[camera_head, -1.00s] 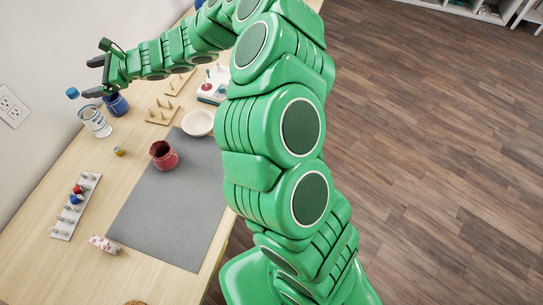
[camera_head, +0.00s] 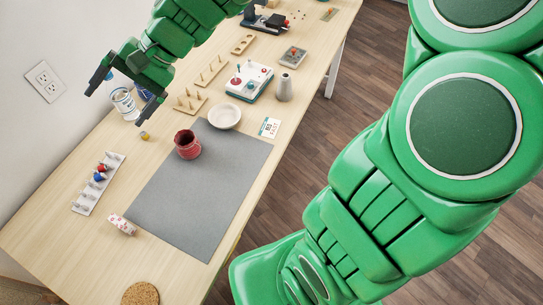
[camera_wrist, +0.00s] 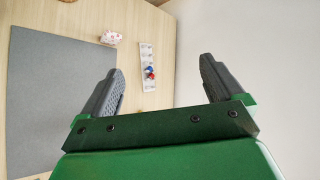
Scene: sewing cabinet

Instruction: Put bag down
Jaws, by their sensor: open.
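A small white packet with a red pattern (camera_head: 121,224) lies on the wooden table beside the left edge of the grey mat. It is the only bag-like thing I see, though I cannot be sure it is the bag. It also shows at the upper left of the wrist view (camera_wrist: 111,38). My gripper (camera_head: 115,108) is open over the table's wall side, well away from the packet. In the wrist view my gripper (camera_wrist: 160,68) has its fingers wide apart and nothing between them.
A clear jar (camera_head: 124,103) stands behind my fingers, partly hidden. A white peg strip (camera_head: 98,184) with red and blue pieces lies near the packet. The grey mat (camera_head: 200,205) holds a red pot (camera_head: 187,145) and a white bowl (camera_head: 225,116). A cork disc (camera_head: 141,294) lies at the front.

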